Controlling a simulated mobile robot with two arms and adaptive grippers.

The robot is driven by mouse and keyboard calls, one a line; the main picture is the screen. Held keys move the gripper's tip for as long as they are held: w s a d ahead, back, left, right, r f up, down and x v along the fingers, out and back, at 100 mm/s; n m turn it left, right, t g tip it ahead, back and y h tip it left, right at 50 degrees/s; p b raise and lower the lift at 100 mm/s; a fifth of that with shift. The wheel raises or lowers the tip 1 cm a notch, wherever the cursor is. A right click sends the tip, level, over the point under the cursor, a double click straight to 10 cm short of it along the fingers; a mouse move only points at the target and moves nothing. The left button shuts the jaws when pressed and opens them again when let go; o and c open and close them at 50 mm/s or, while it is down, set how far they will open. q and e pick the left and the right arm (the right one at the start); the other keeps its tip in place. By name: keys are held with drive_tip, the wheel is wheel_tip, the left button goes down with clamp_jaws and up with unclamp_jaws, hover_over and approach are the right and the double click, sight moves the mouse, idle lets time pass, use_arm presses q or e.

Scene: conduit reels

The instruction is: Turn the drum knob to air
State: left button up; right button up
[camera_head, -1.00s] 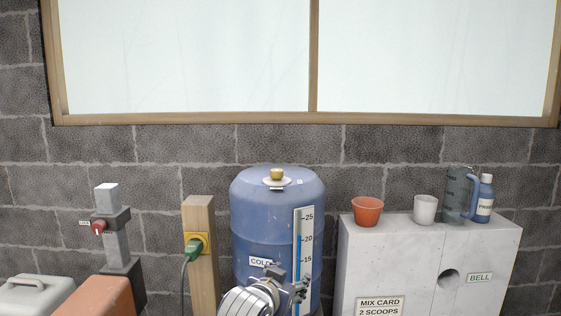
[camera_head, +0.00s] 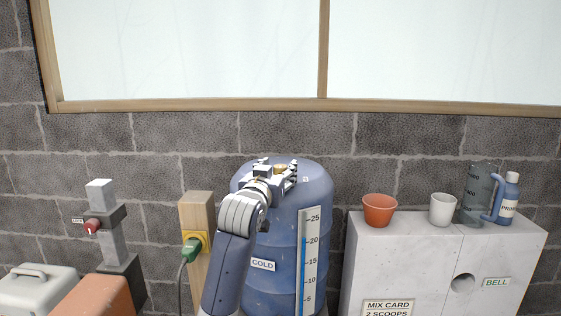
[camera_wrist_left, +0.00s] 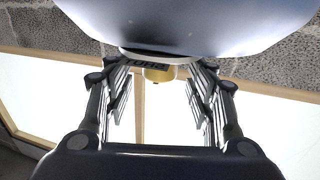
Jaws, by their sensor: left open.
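The blue drum (camera_head: 318,190) stands against the block wall with a brass knob (camera_head: 281,167) on its top. My left gripper (camera_head: 279,175) is at the drum's top, in front of the knob and partly covering it. In the left wrist view the drum (camera_wrist_left: 190,25) fills the top, and the knob (camera_wrist_left: 160,74) shows between the open fingers (camera_wrist_left: 160,80), with a gap on both sides. A dark label (camera_wrist_left: 148,62) beside the knob is too small to read. My right gripper is not in view.
A level gauge (camera_head: 309,255) and a COLD label (camera_head: 262,265) are on the drum's front. A wooden post (camera_head: 196,215) with a green plug (camera_head: 191,250) stands left. A grey block (camera_head: 400,255) at right carries an orange pot (camera_head: 379,209), white cup (camera_head: 442,209), jug (camera_head: 476,195) and blue bottle (camera_head: 508,195).

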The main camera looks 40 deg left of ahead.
use_arm(q)
drive_tip(key=shift+p+x, duration=0.3)
drive_tip(key=shift+x, duration=0.65)
drive_tip(key=shift+w+a, duration=0.1)
drive_tip(key=shift+w, duration=0.2)
drive_tip(key=c, duration=1.1)
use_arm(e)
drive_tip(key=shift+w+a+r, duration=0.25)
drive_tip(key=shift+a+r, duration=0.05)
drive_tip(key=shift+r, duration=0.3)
